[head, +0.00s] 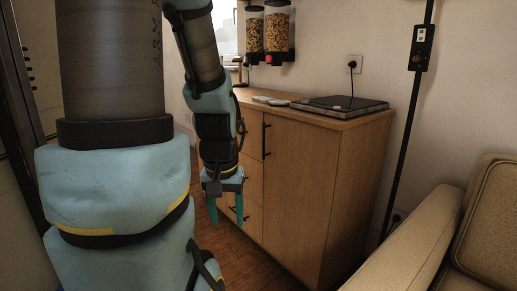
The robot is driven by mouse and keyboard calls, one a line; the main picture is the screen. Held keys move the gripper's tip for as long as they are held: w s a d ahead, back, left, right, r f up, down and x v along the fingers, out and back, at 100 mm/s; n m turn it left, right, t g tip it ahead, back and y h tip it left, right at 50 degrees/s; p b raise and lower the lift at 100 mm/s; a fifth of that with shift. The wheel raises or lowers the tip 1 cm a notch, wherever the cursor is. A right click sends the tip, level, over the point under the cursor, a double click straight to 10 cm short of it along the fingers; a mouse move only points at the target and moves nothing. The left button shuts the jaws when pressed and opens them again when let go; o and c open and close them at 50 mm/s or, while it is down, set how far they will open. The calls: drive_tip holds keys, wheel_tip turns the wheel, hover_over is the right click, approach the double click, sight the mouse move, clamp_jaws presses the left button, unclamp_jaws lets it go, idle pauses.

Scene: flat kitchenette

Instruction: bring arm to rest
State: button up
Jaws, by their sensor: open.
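My gripper (227,208) hangs at the end of my arm, pointing down, in front of the wooden cabinet's drawer side. Its two teal fingers are apart, with nothing seen between them. My arm's large near links fill the left of the head view and hide what lies behind them. The forearm slopes down from the top to the gripper.
The wooden cabinet (303,179) stands just behind and right of the gripper. A flat dark appliance (340,105) lies on its top. Two cereal dispensers (266,32) are at the back. A beige armchair (424,243) is at right. Some wooden floor (247,268) shows below the gripper.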

wheel_tip(320, 180, up, 24)
drive_tip(key=p, duration=2.2)
drive_tip(key=shift+w+d+f, duration=0.2)
drive_tip(key=shift+w+f, duration=0.05)
drive_tip(key=shift+w, duration=0.1)
